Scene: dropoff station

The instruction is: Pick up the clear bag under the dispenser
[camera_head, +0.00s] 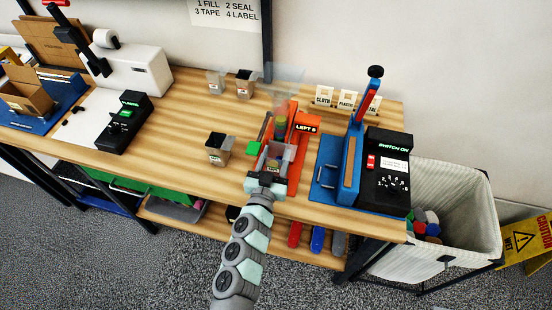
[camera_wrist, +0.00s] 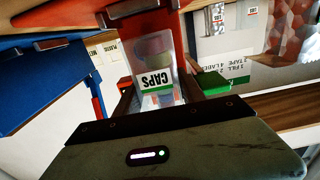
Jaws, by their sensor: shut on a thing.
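My gripper is shut on the bag at the dispenser's foot. The bag's underside is hidden.
A blue sealer (camera_head: 327,165) and black control box (camera_head: 385,175) stand close on the right. A small labelled bin (camera_head: 218,149) is to the left, with more bins behind. A black device (camera_head: 124,122) stands further left. The bench (camera_head: 178,118) between is clear.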

